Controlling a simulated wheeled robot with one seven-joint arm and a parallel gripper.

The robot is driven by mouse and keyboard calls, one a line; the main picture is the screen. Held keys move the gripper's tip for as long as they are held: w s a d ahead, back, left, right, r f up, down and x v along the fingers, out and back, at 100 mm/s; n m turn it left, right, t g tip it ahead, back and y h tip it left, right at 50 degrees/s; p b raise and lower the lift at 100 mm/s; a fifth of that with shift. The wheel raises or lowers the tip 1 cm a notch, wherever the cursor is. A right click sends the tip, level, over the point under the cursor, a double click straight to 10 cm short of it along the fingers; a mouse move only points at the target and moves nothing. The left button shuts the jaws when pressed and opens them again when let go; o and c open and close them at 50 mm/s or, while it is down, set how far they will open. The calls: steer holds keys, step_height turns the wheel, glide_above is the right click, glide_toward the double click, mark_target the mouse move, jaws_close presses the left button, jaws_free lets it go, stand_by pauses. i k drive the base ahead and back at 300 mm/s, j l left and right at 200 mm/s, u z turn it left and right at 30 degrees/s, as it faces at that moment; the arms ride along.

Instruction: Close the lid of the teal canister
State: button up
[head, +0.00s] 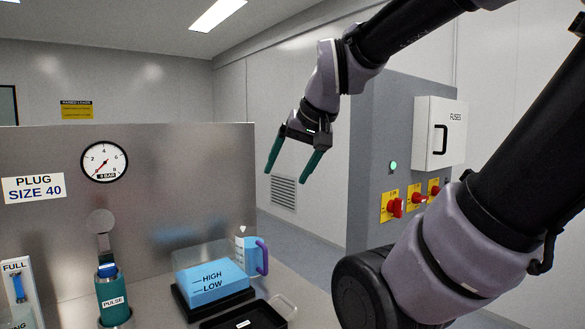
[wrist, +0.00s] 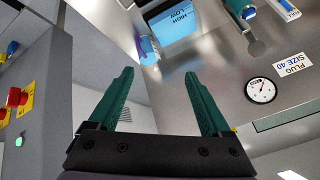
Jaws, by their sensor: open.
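The teal canister (head: 114,301) labelled PULSE stands upright at the lower left of the head view, with something blue in its top. A grey round disc on a strip, apparently its lid (head: 100,222), stands up above and behind the canister's mouth, so the canister looks open. In the wrist view the lid (wrist: 257,48) and part of the canister (wrist: 238,7) show at the top right. My gripper (head: 288,174) has teal fingers. It is open and empty in mid-air, well above and to the right of the canister. Its fingers also show in the wrist view (wrist: 158,76).
A blue HIGH/LOW tank (head: 212,281) and a jug with a purple handle (head: 249,256) stand right of the canister. A black tray (head: 245,318) lies in front. A steel panel with a gauge (head: 104,161) rises behind. A grey cabinet (head: 375,150) with red switches stands right.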

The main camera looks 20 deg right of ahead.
mark_target(100, 222)
steer(key=k+j+z, duration=0.1)
steer(key=z, duration=0.3)
steer(key=k+j+z, duration=0.1)
steer(key=z, duration=0.3)
steer(key=k+z, duration=0.1)
steer(key=z, duration=0.25)
steer(key=k+j+z, duration=0.1)
steer(key=z, duration=0.3)
steer(key=k+z, duration=0.35)
steer(key=k+j+z, duration=0.1)
steer(key=z, duration=0.3)
steer(key=k+u, duration=0.15)
steer(key=u, duration=0.15)
steer(key=k+j+u, duration=0.15)
steer(key=u, duration=0.55)
steer(key=k+j+u, duration=0.1)
steer(key=u, duration=0.25)
steer(key=j+u, duration=0.1)
steer(key=u, duration=0.3)
steer(key=j+u, duration=0.1)
steer(key=u, duration=0.25)
steer(key=l+u, duration=0.3)
steer(key=i+l+u, duration=0.2)
steer(key=l, duration=0.25)
steer(key=l+u, duration=0.2)
steer(key=l, duration=0.3)
